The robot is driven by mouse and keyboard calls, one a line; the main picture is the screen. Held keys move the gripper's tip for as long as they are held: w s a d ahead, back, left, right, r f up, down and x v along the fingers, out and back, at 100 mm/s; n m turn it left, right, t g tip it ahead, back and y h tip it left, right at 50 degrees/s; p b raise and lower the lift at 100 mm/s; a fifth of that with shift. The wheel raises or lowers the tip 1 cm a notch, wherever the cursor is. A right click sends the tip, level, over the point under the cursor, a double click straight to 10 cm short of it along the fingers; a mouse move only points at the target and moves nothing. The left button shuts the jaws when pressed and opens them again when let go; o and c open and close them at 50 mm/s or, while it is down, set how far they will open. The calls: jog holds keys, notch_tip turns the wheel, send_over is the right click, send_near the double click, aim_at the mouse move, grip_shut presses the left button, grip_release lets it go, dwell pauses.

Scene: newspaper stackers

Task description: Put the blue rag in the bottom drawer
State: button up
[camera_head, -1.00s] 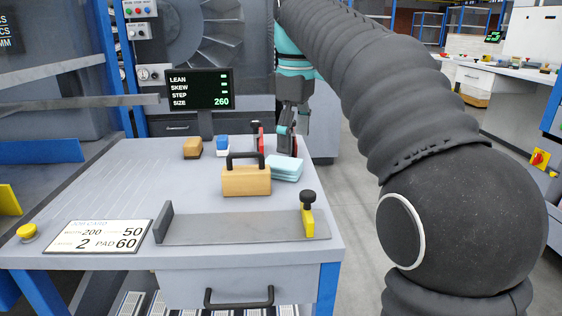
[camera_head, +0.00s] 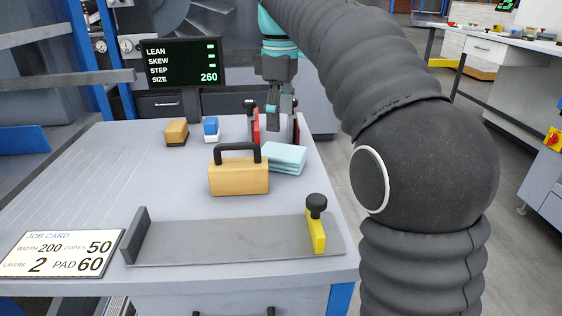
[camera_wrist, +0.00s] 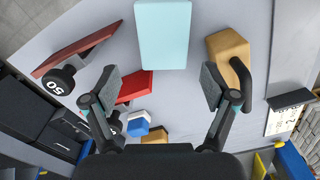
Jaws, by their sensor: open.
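The blue rag (camera_head: 285,158) is a light blue folded pad lying flat on the grey table, just right of a wooden block with a black handle. It also shows at the top middle of the wrist view (camera_wrist: 162,35). My gripper (camera_head: 281,112) hangs above the table behind the rag. In the wrist view my gripper (camera_wrist: 160,88) has its fingers wide apart with nothing between them, and the rag lies beyond the fingertips. A drawer front (camera_head: 180,305) shows under the table's front edge, its handle cut off by the frame. I cannot see a lower drawer.
The handled wooden block (camera_head: 239,178) stands close beside the rag. Red plates with black knobs (camera_head: 254,125) stand near my gripper. A brown block (camera_head: 176,132) and a blue-and-white block (camera_head: 211,129) sit farther back. A metal plate with a yellow stop (camera_head: 316,230) lies in front.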

aim_at(279, 150)
jog(key=f+b, duration=0.1)
jog(key=f, duration=0.3)
jog(key=f+b, duration=0.1)
jog(key=f, duration=0.3)
jog(key=shift+s+a+f, duration=0.1)
jog(key=shift+a+f, duration=0.05)
jog(key=shift+a, duration=0.05)
jog(key=c, duration=1)
